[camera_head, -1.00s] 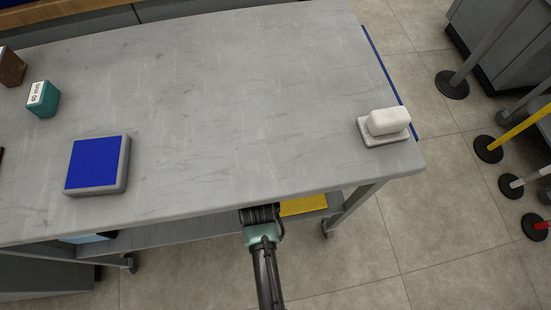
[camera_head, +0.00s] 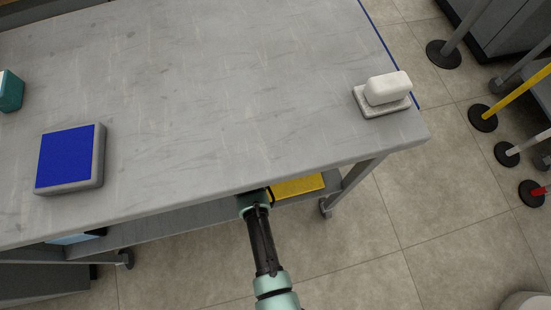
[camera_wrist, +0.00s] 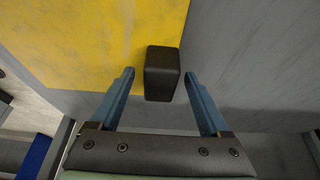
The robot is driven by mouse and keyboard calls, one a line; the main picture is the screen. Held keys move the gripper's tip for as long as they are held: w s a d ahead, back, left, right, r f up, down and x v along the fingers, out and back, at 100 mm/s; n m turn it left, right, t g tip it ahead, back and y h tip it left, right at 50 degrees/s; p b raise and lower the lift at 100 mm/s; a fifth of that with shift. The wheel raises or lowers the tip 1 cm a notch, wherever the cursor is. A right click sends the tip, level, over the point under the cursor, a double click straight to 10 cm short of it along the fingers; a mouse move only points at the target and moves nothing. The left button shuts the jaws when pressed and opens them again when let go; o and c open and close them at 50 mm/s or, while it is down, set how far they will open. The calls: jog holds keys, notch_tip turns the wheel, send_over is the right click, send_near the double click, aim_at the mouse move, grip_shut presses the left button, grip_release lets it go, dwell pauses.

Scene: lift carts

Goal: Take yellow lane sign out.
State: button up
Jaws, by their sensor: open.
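The yellow lane sign (camera_head: 298,186) lies flat on the lower shelf of the cart, partly hidden under the tabletop in the head view. In the wrist view the yellow sign (camera_wrist: 90,45) fills the upper left, with a dark block-like handle (camera_wrist: 162,74) near its right edge. My gripper (camera_wrist: 160,92) is open, its two blue fingers on either side of the dark handle, with a gap on each side. In the head view my arm reaches under the table edge and the fingers are hidden.
The cart's grey tabletop (camera_head: 220,90) overhangs the lower shelf (camera_head: 165,232). On top are a blue-faced pad (camera_head: 68,158), a white bar on a dish (camera_head: 386,90) and a teal block (camera_head: 10,92). A cart leg (camera_head: 355,180) stands right of the sign. Posts stand on the floor at right.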

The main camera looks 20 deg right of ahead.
grip_shut()
jog(key=shift+w+r, duration=0.1)
jog(key=shift+r, duration=0.1)
dwell(0.4)
